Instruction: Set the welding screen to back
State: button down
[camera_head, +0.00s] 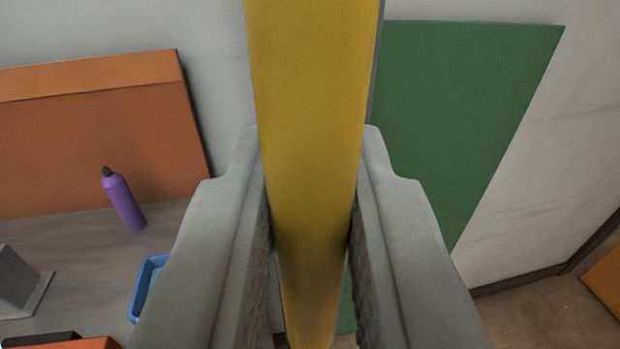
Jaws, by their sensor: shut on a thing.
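My gripper (312,165) is shut on a yellow upright bar (312,75), with one grey finger on each side of it. The bar runs from the top edge of the view down between the fingers. A flat green panel (460,110), which looks like the welding screen, shows just right of the bar. Its left edge is hidden behind the bar and its lower part behind my right finger. I cannot tell whether the bar is joined to the panel.
At left, a bench (75,255) carries a purple bottle (124,200), a blue tray (146,285) and a grey block (18,280). An orange board (90,145) stands behind it. A pale wall (565,150) and brown floor (545,315) show at right, with an orange object (606,285) at the edge.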

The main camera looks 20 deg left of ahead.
jog(key=shift+r, duration=0.1)
jog(key=c, duration=1.5)
grip_release()
jog(key=shift+w+a, duration=0.1)
jog(key=shift+w, duration=0.05)
jog(key=shift+o, duration=0.2)
jog(key=v, duration=1.7)
jog(key=shift+s, duration=0.2)
